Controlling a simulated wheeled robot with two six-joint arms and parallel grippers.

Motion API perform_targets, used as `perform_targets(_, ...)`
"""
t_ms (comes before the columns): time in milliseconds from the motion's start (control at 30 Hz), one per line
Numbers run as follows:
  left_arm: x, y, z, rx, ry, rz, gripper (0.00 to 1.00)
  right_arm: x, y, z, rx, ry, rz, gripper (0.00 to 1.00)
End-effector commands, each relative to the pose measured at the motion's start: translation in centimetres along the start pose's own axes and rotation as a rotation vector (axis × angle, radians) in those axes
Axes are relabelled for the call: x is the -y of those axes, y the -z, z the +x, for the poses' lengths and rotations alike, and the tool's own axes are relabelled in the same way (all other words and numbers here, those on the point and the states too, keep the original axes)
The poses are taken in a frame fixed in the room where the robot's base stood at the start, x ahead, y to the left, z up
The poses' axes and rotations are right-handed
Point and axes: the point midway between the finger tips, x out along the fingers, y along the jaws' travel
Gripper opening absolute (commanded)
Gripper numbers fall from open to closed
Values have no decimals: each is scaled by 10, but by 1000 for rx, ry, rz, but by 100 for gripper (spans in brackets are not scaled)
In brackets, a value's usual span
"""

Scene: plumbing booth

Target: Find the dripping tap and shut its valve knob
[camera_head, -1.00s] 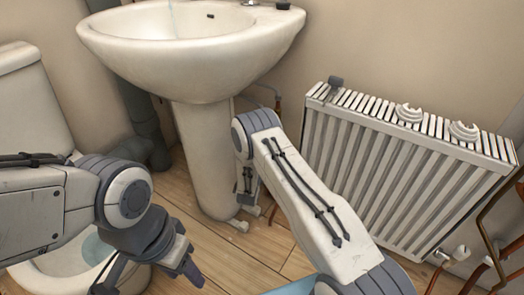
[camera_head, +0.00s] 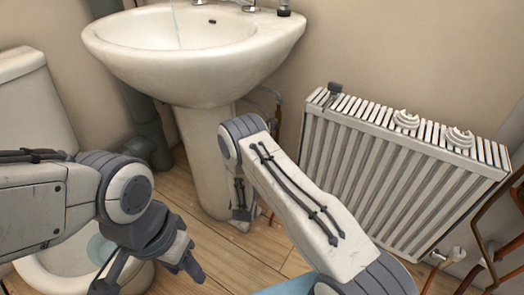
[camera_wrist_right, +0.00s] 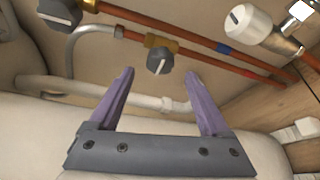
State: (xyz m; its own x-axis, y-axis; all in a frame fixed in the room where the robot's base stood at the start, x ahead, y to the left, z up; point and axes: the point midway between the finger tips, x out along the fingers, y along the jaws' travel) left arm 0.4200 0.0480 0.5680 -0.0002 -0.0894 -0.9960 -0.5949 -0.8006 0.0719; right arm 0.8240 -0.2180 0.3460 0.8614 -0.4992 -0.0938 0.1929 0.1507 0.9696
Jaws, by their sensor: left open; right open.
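The white sink (camera_head: 190,62) has a thin stream of water (camera_head: 173,25) falling into its left side. The tap above that stream is cut off by the frame's top edge. In the right wrist view, a dark grey knob (camera_wrist_right: 160,60) on a brass fitting lies ahead, between the fingertips in the picture. Another dark knob (camera_wrist_right: 60,12) is at upper left. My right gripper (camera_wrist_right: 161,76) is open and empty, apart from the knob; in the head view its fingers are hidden. My left gripper (camera_head: 150,274) is open and empty in front of the toilet.
The sink pedestal (camera_head: 207,150) stands beside my right forearm. A white radiator (camera_head: 390,170) is at right. A toilet (camera_head: 35,100) is at left. Copper pipes (camera_wrist_right: 200,35) and a white-capped valve (camera_wrist_right: 240,20) show in the right wrist view.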

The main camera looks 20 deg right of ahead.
Motion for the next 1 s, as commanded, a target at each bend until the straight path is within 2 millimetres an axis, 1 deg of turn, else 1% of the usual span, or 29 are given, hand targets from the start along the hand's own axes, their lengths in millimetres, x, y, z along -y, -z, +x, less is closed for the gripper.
perform_targets(33,-1,0,-9,0,0,0,50,-4,1,-12,-6,3,-3,81)
perform_targets(100,-1,1,-14,0,0,0,50,-3,1,-24,-5,1,-2,81)
perform_targets(200,-1,1,-18,0,0,0,50,-2,1,-37,-4,1,-1,81)
perform_targets(300,-1,1,-20,0,0,0,50,-1,1,-45,-2,1,-1,81)
perform_targets(433,-1,1,-20,0,0,0,50,0,1,-48,-2,0,1,81)
perform_targets(867,-1,1,-20,0,0,0,50,-1,1,-48,0,0,1,81)
perform_targets(967,-2,1,-21,0,0,0,50,-14,-4,-48,32,1,-7,81)
perform_targets(1000,-2,1,-23,0,0,0,50,-25,-9,-48,63,5,-14,81)
